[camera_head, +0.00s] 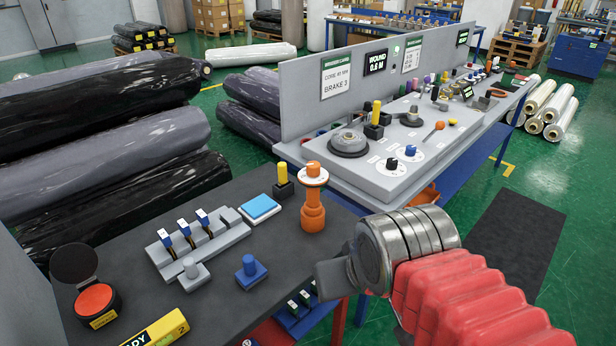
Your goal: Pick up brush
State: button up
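I cannot make out a brush for certain in this view. My arm, with red ribbed bellows and a silver cuff, comes in from the lower right. My gripper (328,280) shows as a grey flat piece left of the cuff, at the right edge of the dark-topped bench (225,212). Its fingers are not clear, so I cannot tell whether it is open or holding anything. An orange post with a round dial (313,205) stands on the bench just behind it. A yellow-and-black upright piece (283,183) stands left of the dial.
The bench also bears a blue pad (260,207), a grey switch rack (198,240), a blue peg (250,270), a red button with a raised black lid (97,301) and a yellow box (157,331). A grey control console (400,150) stands behind. Wrapped rolls (100,150) lie left.

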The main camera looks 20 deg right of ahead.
aim_at(282, 172)
jog(key=z, duration=1.3)
jog(key=k, duration=0.8)
jog(key=u, duration=1)
jog(key=i, duration=1)
jog(key=u, duration=0.05)
